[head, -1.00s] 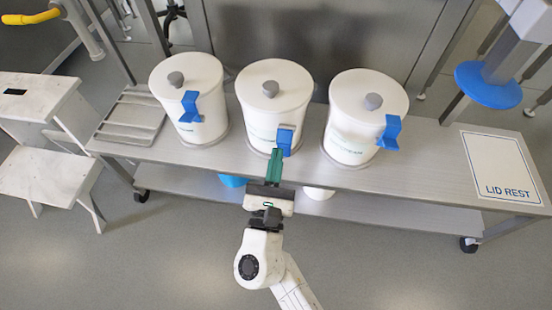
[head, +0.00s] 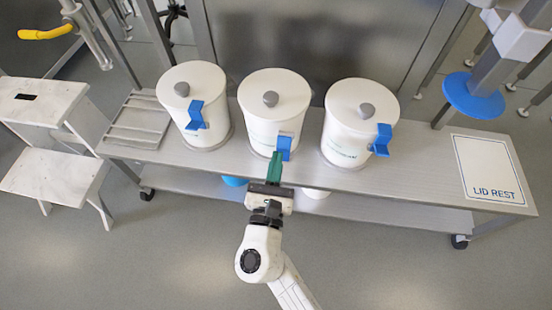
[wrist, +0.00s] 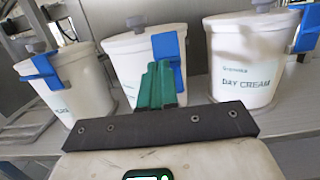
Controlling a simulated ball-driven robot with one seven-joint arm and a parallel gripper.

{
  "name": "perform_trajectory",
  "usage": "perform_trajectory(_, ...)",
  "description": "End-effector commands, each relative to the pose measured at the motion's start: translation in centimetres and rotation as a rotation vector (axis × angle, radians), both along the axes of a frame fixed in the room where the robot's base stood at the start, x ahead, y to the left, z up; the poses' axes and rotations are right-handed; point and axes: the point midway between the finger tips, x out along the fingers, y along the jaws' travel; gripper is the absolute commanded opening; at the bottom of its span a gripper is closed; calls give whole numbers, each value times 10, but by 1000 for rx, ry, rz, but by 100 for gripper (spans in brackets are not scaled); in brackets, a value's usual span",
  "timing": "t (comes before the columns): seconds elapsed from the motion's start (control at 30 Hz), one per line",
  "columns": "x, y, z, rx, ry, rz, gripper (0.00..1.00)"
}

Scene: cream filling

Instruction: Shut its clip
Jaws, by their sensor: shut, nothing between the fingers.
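Three white lidded tubs stand in a row on the metal bench: the left tub (head: 200,115), the middle tub (head: 262,110) and the right tub (head: 345,125). The left tub's blue clip (head: 196,114) and the right tub's blue clip (head: 381,140) jut out from the wall near the rim. The middle tub's blue clip (head: 284,147) looks flatter and more upright; its lower part is hidden behind my fingers in the wrist view (wrist: 168,55). My gripper (head: 275,155) is shut and empty, its green fingertips (wrist: 157,70) in front of this clip. Contact cannot be told.
Grey-knobbed lids sit on all tubs. A ribbed metal tray (head: 146,122) lies at the bench's left end, a LID REST sheet (head: 488,168) at its right. A white step stool (head: 60,165) stands at left. A blue disc on a post (head: 472,96) stands behind right.

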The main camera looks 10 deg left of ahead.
Motion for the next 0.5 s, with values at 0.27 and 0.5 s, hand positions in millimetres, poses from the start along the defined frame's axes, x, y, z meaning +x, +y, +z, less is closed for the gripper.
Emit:
perform_trajectory(0.27, 3, 0, 19, 3, 93, 0, 0)
perform_trajectory(0.5, 7, 0, 30, 7, 214, 0, 0)
